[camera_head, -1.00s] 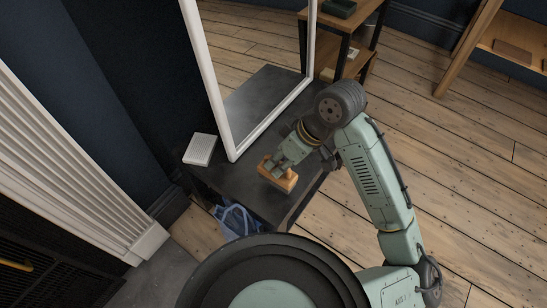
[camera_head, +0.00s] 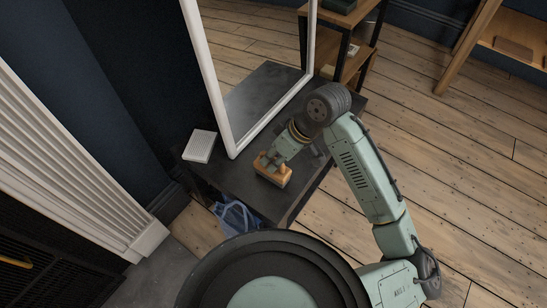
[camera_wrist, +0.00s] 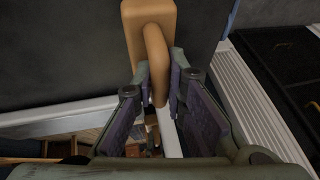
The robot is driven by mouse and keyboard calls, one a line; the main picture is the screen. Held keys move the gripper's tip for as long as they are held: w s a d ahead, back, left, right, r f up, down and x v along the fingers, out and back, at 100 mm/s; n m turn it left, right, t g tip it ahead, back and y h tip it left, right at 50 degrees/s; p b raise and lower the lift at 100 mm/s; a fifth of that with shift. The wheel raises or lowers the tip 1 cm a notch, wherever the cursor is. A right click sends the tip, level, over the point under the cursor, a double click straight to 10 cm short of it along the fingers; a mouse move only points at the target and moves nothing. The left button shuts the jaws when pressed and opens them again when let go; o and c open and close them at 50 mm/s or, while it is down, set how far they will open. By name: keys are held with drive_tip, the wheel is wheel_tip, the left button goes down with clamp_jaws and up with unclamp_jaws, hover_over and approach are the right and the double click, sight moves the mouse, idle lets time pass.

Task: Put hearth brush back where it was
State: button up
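The hearth brush (camera_head: 276,177) is a tan wooden block with a looped handle, low over the dark tabletop in front of the mirror. I cannot tell whether it touches the top. My gripper (camera_head: 274,161) comes down on it from above. In the wrist view, the brush (camera_wrist: 147,14) is at the top centre, its curved handle between the two fingers of my gripper (camera_wrist: 160,82). The fingers look shut on the handle. Any bristles are hidden.
The dark table (camera_head: 232,180) carries a white-framed mirror (camera_head: 212,75) and a small white slatted block (camera_head: 200,146) at its left end. A blue item (camera_head: 236,216) is below the table. A fluted white surround (camera_head: 60,165) stands left. Wooden floor is open at right.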

drive_tip(key=o, duration=0.4)
drive_tip(key=shift+d+r, duration=0.1)
drive_tip(key=shift+r, duration=0.35)
drive_tip(key=p+v, duration=0.1)
drive_tip(key=v, duration=1)
drive_tip(key=shift+r+p, duration=0.3)
drive_tip(key=shift+s+d, duration=0.1)
drive_tip(key=shift+d, duration=0.05)
